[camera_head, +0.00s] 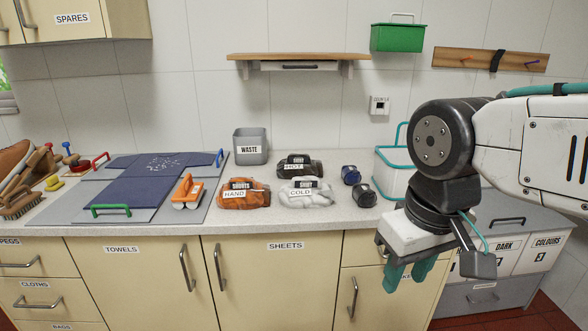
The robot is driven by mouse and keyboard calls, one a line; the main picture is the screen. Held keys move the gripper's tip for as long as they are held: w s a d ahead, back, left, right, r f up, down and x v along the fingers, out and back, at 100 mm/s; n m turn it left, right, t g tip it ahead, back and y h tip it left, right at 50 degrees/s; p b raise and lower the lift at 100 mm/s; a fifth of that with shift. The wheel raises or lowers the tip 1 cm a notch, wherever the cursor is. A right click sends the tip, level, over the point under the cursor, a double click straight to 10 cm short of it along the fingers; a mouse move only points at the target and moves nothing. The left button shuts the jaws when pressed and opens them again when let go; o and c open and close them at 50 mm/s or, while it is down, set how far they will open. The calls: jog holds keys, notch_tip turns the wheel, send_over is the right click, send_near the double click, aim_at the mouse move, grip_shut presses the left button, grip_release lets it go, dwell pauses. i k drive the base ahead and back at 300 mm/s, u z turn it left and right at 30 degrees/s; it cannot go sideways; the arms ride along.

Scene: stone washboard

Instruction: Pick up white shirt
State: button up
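The white shirt (307,197) is a folded white bundle on the counter. It carries a tag reading COLD and a smaller tag above it. My gripper (408,274) hangs at the right, pointing down in front of the counter's front edge.
A grey waste bin (250,147) stands behind. A white basket with teal trim (393,182) stands right. A wooden shelf (298,57) hangs above.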

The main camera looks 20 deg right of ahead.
aim_at(306, 192)
jog(key=u, duration=0.05)
jog(key=k, duration=0.45)
jog(key=z, duration=0.55)
jog(key=i, duration=1.55)
jog(key=u, duration=0.05)
